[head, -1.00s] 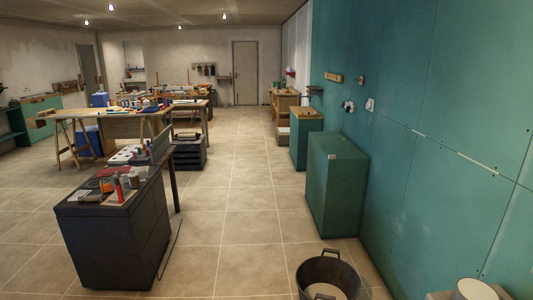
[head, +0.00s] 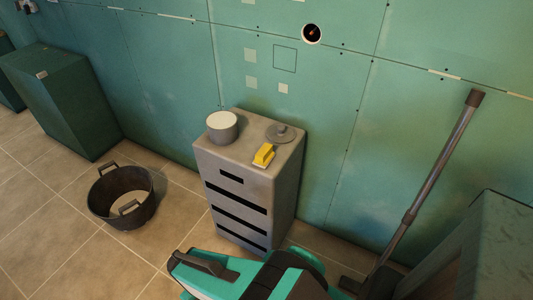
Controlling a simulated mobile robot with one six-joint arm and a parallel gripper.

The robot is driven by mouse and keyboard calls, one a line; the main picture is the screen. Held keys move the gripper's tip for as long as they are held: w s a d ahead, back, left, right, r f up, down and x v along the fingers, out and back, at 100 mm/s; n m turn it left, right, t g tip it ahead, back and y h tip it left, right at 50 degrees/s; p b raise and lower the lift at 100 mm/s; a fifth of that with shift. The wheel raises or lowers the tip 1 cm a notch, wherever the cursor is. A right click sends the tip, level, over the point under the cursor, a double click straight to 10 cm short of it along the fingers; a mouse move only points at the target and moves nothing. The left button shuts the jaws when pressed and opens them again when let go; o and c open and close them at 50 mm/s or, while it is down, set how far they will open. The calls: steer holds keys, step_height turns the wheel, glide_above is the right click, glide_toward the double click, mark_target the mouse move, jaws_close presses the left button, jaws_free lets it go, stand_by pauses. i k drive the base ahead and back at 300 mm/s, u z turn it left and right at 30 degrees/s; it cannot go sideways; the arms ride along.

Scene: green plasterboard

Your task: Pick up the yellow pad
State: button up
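Something pale shows under or beside the pad's lower edge. My gripper does not show in the head view, so I cannot say how it stands to the pad.
On the cabinet top, a grey round tub (head: 222,127) stands left of the pad and a grey disc with a knob (head: 281,132) lies behind it to the right. A black bucket (head: 121,197) stands on the tiled floor at left. A grey pole (head: 436,155) leans at right.

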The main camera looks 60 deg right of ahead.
mark_target(263, 158)
steer(key=u, duration=0.85)
steer(key=k, duration=0.1)
steer(key=z, duration=2.5)
steer(key=k, duration=0.6)
steer(key=u, duration=0.1)
steer(key=i, duration=0.6)
steer(key=z, duration=0.1)
